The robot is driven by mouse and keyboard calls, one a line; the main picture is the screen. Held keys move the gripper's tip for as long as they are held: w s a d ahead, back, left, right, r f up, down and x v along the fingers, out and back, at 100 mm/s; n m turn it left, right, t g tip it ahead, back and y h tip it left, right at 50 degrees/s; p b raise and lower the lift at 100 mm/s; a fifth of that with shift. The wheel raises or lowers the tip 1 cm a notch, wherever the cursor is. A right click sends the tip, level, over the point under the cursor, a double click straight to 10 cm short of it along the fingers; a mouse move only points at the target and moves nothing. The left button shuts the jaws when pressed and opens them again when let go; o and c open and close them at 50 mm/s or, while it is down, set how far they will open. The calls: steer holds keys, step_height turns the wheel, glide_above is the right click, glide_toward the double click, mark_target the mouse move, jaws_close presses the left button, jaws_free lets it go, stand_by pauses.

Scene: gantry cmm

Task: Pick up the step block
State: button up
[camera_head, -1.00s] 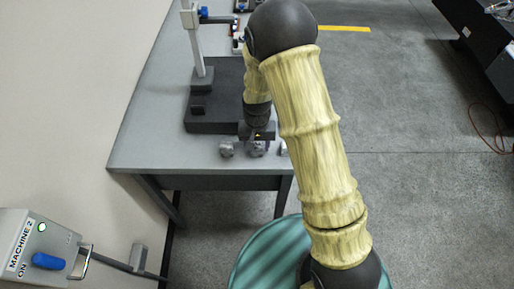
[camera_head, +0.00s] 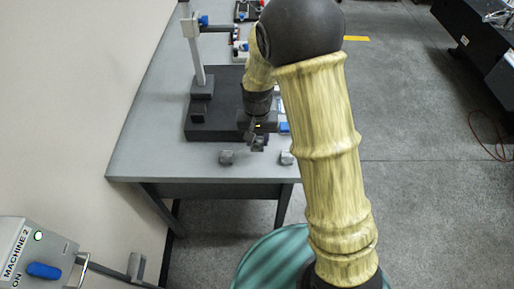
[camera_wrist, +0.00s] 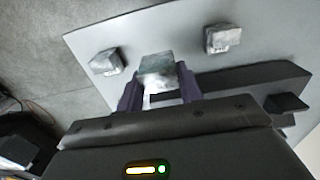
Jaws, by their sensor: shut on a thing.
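My gripper (camera_head: 258,132) is above the front part of the grey table in the head view. It is shut on a small grey metal block, the step block (camera_head: 259,144), which seems to hang clear of the table top. In the wrist view the block (camera_wrist: 155,66) sits between the two dark fingers of my gripper (camera_wrist: 158,78). Its lower part is bright, and its exact step shape is hard to make out.
Two similar metal blocks stand on the table (camera_head: 145,150), one to the left (camera_head: 226,157) and one to the right (camera_head: 287,157). Behind is a dark plate (camera_head: 205,131) with an upright measuring stand (camera_head: 195,55). A machine box (camera_head: 38,258) is at lower left.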

steer(key=shift+r, duration=1.15)
steer(key=shift+w, duration=0.1)
